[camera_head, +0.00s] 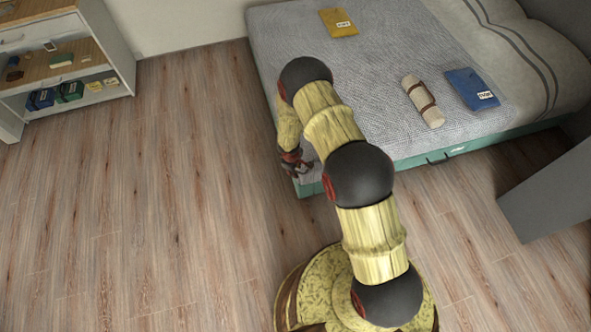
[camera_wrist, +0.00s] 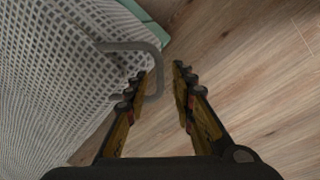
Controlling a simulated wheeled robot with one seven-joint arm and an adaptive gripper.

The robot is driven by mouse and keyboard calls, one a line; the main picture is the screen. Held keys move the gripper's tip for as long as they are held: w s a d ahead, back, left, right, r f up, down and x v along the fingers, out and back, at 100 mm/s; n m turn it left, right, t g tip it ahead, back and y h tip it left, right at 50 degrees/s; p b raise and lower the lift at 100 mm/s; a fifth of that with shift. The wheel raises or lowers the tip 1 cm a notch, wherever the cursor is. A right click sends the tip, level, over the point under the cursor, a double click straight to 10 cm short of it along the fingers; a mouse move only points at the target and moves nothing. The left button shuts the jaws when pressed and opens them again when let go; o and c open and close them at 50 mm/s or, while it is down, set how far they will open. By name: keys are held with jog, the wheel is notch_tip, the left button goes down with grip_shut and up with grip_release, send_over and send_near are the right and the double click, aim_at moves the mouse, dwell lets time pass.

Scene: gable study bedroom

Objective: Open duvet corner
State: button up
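The bed (camera_head: 310,186) has a grey-white patterned duvet (camera_head: 375,70) over it, which shows as a woven surface in the wrist view (camera_wrist: 50,70). A grey bent loop like a handle (camera_wrist: 135,46) stands out at the duvet's edge. My gripper (camera_head: 292,162) is low beside the near left corner of the bed. In the wrist view my gripper (camera_wrist: 160,75) is open, with a gap between its fingers. The loop's outer bar appears in that gap, closer to the left finger. I cannot tell if they touch.
On the bed lie a yellow packet (camera_head: 338,23), a tan roll (camera_head: 423,101) and a blue packet (camera_head: 471,89). A shelf unit (camera_head: 75,45) stands at the upper left. A grey panel (camera_head: 550,195) is at the right. The wooden floor (camera_head: 150,200) left of the bed is clear.

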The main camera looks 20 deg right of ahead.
grip_shut()
dwell(0.7)
